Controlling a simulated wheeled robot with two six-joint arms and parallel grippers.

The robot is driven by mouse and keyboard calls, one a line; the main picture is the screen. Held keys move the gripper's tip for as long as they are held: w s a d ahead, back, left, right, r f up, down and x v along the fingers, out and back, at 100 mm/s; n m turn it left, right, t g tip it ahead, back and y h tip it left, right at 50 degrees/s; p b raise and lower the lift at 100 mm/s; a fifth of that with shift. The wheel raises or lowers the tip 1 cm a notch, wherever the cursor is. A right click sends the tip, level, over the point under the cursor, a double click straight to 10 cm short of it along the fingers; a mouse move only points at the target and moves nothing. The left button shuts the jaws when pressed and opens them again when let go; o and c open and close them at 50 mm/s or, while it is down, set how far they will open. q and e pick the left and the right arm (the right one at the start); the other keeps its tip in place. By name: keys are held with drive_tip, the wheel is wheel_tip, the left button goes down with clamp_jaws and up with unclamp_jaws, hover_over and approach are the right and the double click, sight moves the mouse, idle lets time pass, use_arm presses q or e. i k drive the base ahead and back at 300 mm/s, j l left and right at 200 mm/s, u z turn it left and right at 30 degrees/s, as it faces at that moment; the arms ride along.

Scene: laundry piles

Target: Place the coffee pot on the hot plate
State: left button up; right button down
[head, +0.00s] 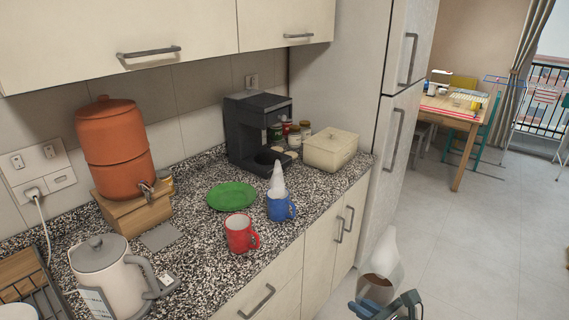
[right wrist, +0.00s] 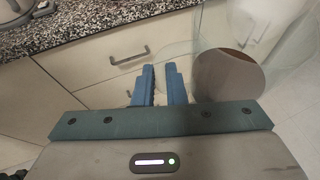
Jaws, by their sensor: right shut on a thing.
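The coffee pot (head: 381,285) is a clear glass jug with brown coffee in it, low at the bottom of the head view, in front of the cabinets and over the floor. My right gripper (head: 388,307) is shut on it; the hold itself is partly hidden. In the right wrist view the blue fingers (right wrist: 160,86) are close together and the pot's glass (right wrist: 228,72) is to their right. The black coffee maker (head: 246,130) stands at the back of the counter, its hot plate (head: 266,158) at its base empty. My left gripper is not in view.
On the counter (head: 190,240), a red mug (head: 239,235), a blue mug (head: 279,207) with a white cone and a green plate (head: 231,196) stand before the coffee maker. A cream box (head: 331,149) and jars are to its right. The fridge (head: 385,130) stands beyond.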

sight(268, 160)
drive_tip(key=i+l, duration=0.15)
drive_tip(key=l, duration=0.2)
drive_tip(key=i+l, duration=0.15)
drive_tip(key=l, duration=0.2)
drive_tip(key=i+l, duration=0.15)
drive_tip(key=l, duration=0.2)
drive_tip(key=i+l, duration=0.15)
drive_tip(key=l, duration=0.2)
drive_tip(key=i+l, duration=0.15)
drive_tip(key=l, duration=0.15)
drive_tip(key=i+l, duration=0.15)
drive_tip(key=l, duration=0.2)
drive_tip(key=i+l+u, duration=0.1)
drive_tip(key=l+u, duration=0.3)
drive_tip(key=i+l+u, duration=0.1)
drive_tip(key=u, duration=0.25)
drive_tip(key=l+u, duration=0.4)
drive_tip(key=i+u, duration=0.35)
drive_tip(key=i, duration=0.65)
